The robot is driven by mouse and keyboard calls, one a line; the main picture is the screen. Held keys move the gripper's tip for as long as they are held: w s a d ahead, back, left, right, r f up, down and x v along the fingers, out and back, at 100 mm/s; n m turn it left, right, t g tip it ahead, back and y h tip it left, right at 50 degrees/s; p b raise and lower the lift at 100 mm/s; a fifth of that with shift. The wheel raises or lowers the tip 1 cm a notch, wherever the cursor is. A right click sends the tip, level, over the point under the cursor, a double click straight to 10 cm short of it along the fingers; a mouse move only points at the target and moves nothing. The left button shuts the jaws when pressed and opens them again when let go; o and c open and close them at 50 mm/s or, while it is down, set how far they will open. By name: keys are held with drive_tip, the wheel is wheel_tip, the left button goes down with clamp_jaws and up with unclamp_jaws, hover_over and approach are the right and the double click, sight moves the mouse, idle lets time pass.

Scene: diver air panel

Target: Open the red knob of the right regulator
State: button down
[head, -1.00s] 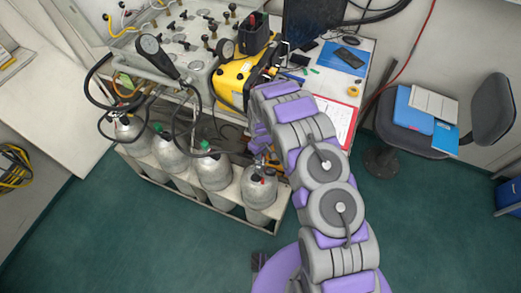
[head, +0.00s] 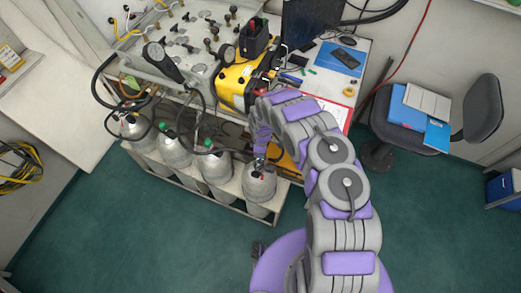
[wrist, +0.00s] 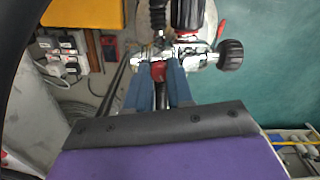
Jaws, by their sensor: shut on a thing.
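In the wrist view the right regulator (wrist: 180,52) is a chrome valve body on top of a cylinder. A small red knob (wrist: 158,71) sits between the two blue-grey fingers of my gripper (wrist: 158,80), which is shut on it. A black ribbed knob (wrist: 231,55) sticks out to the right, and a larger black and red knob (wrist: 187,14) stands at the top. In the head view my gripper (head: 261,150) is at the top of the rightmost grey cylinder (head: 259,187), and my arm hides part of the regulator there.
Several grey cylinders stand in a white rack (head: 232,203) below the valve panel (head: 185,35). A yellow case (head: 232,80) sits above, beside a desk with papers. A chair (head: 485,108) stands at the right. The green floor in front is clear.

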idle(0.3)
drive_tip(key=c, duration=1)
unclamp_jaws()
wheel_tip(320, 180, up, 17)
drive_tip(key=shift+r+p, duration=0.1)
drive_tip(key=shift+p, duration=0.8)
